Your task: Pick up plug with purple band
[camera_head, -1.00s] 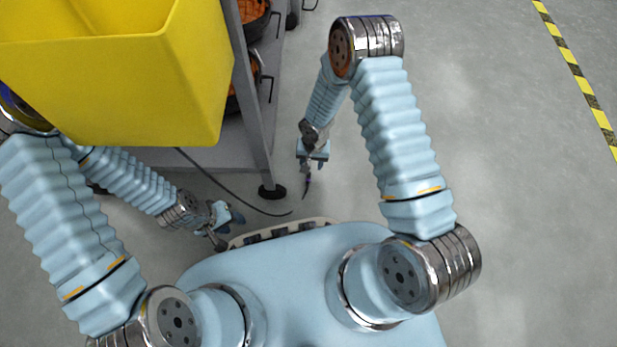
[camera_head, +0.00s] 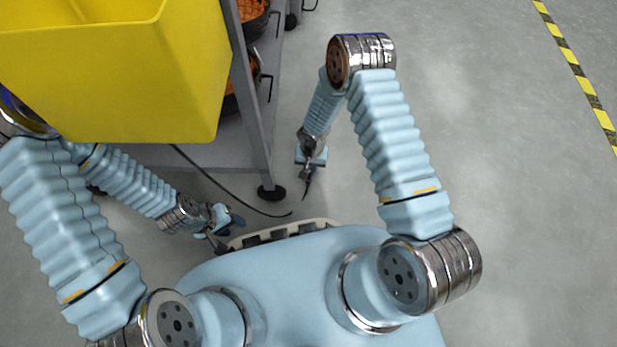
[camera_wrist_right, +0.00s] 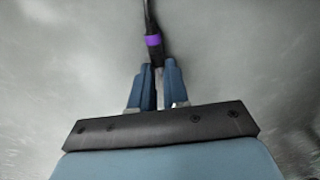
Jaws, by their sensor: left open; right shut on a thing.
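The plug with the purple band (camera_wrist_right: 153,41) shows in the right wrist view, with its dark cable running up out of the picture. My right gripper (camera_wrist_right: 156,66) is shut on the plug; the purple band sits just beyond the fingertips. In the head view my right gripper (camera_head: 308,172) is above the grey floor, right of the rack's foot, with the dark plug (camera_head: 307,185) hanging below it; the band is hard to make out there. My left gripper (camera_head: 232,222) is open and apart from the plug, near my base at the left.
A yellow bin (camera_head: 110,85) fills the upper left. A grey rack (camera_head: 255,120) stands behind it, its black foot (camera_head: 271,192) close to my right gripper. A black cable (camera_head: 225,188) curves along the floor. Open floor lies to the right, with yellow-black tape (camera_head: 580,80).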

